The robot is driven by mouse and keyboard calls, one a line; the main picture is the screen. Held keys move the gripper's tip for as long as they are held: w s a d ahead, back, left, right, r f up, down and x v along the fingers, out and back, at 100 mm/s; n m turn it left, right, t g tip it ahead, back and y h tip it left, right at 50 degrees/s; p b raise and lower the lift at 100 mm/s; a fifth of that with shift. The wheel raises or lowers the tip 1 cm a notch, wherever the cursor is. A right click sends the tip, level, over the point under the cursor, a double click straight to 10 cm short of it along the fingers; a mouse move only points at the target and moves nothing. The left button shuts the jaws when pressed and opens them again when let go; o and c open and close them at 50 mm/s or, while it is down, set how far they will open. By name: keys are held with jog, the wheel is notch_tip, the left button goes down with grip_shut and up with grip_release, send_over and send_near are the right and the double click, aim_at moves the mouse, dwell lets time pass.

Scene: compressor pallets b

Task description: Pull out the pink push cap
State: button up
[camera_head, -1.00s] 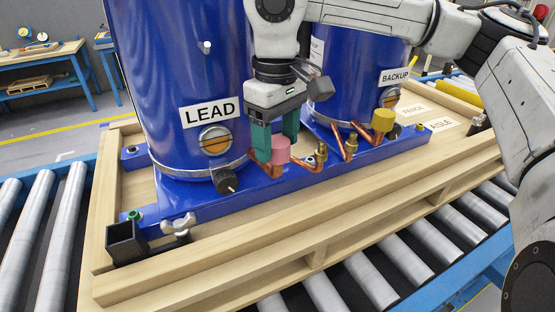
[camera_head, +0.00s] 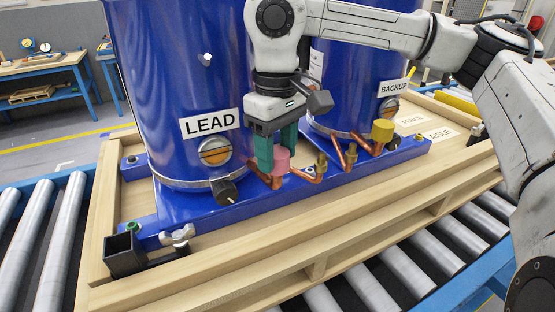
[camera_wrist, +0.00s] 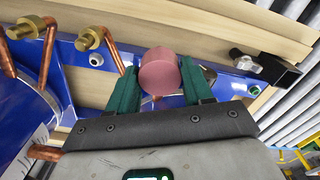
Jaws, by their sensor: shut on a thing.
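The pink push cap (camera_head: 281,161) is a short round cap in front of the blue LEAD tank. It also shows in the wrist view (camera_wrist: 159,74), between the green fingers. My gripper (camera_head: 277,152) points down from above and is shut on the cap; its two green fingers also show in the wrist view (camera_wrist: 160,88), one on each side of it. A bent copper pipe (camera_head: 262,178) runs up to the cap's underside in the head view. Whether the cap still sits on the pipe end is hard to tell.
A brass-tipped copper pipe (camera_head: 321,160) stands close to the right of the cap. A dark valve (camera_head: 226,191) is to the left. The wooden pallet (camera_head: 330,235) in front is mostly bare.

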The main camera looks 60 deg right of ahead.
aim_at(277, 152)
jog(key=shift+c, duration=1)
jog(key=shift+r+p, duration=0.4)
jog(key=shift+r, duration=0.4)
jog(key=shift+r+p, duration=1.25)
jog(key=shift+r, duration=0.9)
